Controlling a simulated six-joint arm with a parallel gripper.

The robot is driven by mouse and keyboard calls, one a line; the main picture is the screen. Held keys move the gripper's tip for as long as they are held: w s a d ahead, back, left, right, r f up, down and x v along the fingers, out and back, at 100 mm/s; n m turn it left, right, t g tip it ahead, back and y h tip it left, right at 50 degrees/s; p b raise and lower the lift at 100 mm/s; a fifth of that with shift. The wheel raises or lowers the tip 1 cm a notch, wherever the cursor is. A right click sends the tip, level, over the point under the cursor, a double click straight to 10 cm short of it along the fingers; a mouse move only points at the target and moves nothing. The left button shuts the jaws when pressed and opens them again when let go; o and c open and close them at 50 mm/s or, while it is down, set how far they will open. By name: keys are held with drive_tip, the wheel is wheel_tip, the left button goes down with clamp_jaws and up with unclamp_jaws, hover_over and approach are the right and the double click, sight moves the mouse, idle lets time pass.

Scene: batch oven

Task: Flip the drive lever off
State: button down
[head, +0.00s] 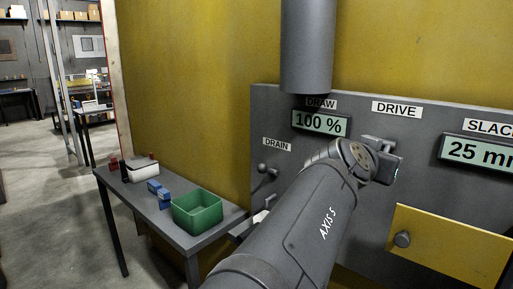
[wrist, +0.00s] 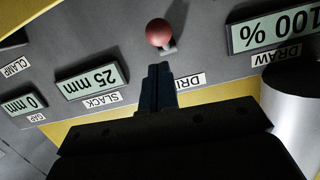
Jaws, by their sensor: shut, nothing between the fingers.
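The drive lever has a red ball knob (wrist: 158,32) on a short grey stem, in the upper middle of the wrist view. The DRIVE label (wrist: 189,80) shows upside down there, partly hidden by my fingers. My gripper (wrist: 158,66) is shut and empty, its fingertips pointing at the lever just short of the knob in the picture. I cannot tell whether they touch the stem. In the head view my gripper (head: 386,158) is in front of the panel, below the DRIVE label (head: 397,108). The lever is hidden there behind my wrist.
The DRAW display (head: 320,123) reads 100 % and the SLACK display (wrist: 92,81) reads 25 mm. A drain lever (head: 265,169) is on the panel's left. A yellow plate (head: 450,246) with a knob is lower right. A side table (head: 170,221) holds a green bin (head: 197,211).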

drive_tip(key=s+a+f, duration=0.3)
drive_tip(key=a+f, duration=0.1)
drive_tip(key=f, duration=0.1)
drive_tip(key=shift+s+f, duration=0.25)
drive_tip(key=shift+s, duration=0.05)
drive_tip(key=shift+d, duration=0.1)
drive_tip(key=w+d+r, duration=0.7)
drive_tip(key=r, duration=0.2)
drive_tip(key=shift+r, duration=0.25)
drive_tip(key=shift+a, duration=0.1)
idle(0.4)
drive_tip(key=s+a+f, duration=0.7)
drive_tip(key=f, duration=0.3)
drive_tip(key=w+d+r, duration=0.5)
drive_tip(key=r, duration=0.2)
drive_tip(key=w+d+r, duration=0.4)
drive_tip(key=r, duration=0.4)
drive_tip(key=r+v, duration=0.1)
drive_tip(key=v, duration=0.8)
